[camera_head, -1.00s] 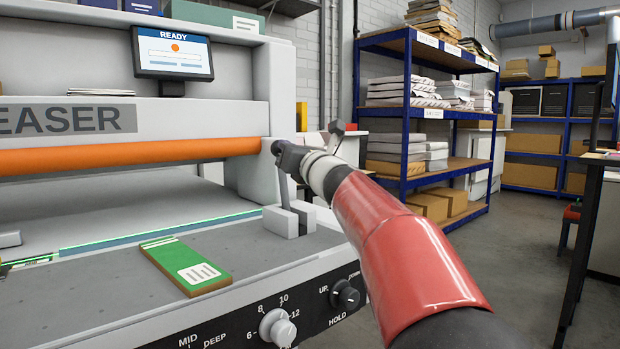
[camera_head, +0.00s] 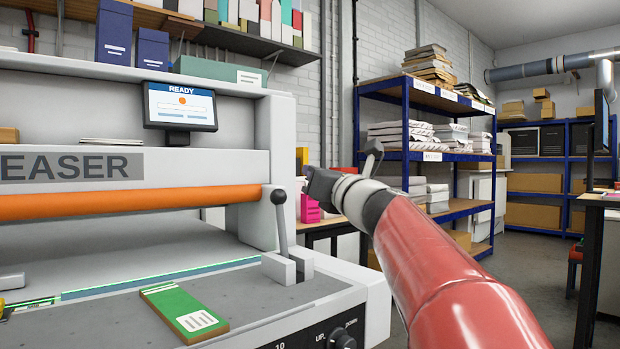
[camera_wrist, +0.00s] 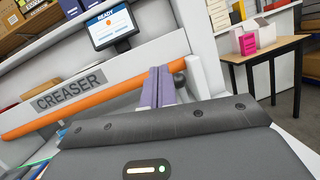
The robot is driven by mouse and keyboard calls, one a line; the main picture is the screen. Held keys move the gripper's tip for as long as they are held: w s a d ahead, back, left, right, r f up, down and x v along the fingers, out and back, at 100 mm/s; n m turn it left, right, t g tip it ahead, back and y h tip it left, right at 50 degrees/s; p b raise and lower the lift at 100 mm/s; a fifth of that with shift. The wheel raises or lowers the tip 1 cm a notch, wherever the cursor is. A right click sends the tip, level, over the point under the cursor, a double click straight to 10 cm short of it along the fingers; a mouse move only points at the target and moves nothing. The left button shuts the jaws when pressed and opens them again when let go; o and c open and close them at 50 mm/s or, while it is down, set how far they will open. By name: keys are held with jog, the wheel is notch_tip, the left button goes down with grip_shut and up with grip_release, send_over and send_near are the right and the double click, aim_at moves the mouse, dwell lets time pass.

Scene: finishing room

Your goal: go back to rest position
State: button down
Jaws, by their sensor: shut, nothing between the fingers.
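My gripper (camera_wrist: 158,88) shows in the wrist view with its two purple-grey fingers pressed together and nothing between them. In the head view my red arm reaches in from the lower right, and its dark wrist end is in the air to the right of the creaser's lever. The creaser (camera_head: 120,170) is a large pale machine with an orange bar, and it also shows in the wrist view (camera_wrist: 70,90). Its lever (camera_head: 281,225) stands upright with a round dark knob, apart from my wrist. In the head view the fingers themselves cannot be made out.
A green card block (camera_head: 184,311) lies on the creaser's bed. The screen (camera_head: 180,106) reads READY. A wooden table (camera_wrist: 262,55) with pink and white boxes stands right of the creaser. Blue shelving (camera_head: 405,140) holds paper stacks behind.

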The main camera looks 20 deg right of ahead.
dwell(0.3)
jog(key=s+a+f+n+g+y, duration=0.1)
jog(key=s+a+f+n+g, duration=0.4)
jog(key=f+n, duration=0.45)
jog(key=s+a+f+n+g, duration=0.3)
jog(key=s+a+f+n, duration=0.4)
jog(key=f, duration=0.3)
jog(key=s+d+f+n+g+h, duration=0.2)
jog(key=s+f+n+g, duration=0.1)
jog(key=s+f+n, duration=0.6)
jog(key=s+d+f+n+g+h, duration=0.1)
jog(key=s+f+n+g+h, duration=0.2)
jog(key=s+f+n, duration=0.6)
notch_tip(320, 180, down, 6)
jog(key=shift+d+r+n+g, duration=0.1)
jog(key=shift+d+n+g, duration=0.25)
jog(key=shift+n+g, duration=0.25)
jog(key=shift+s, duration=0.1)
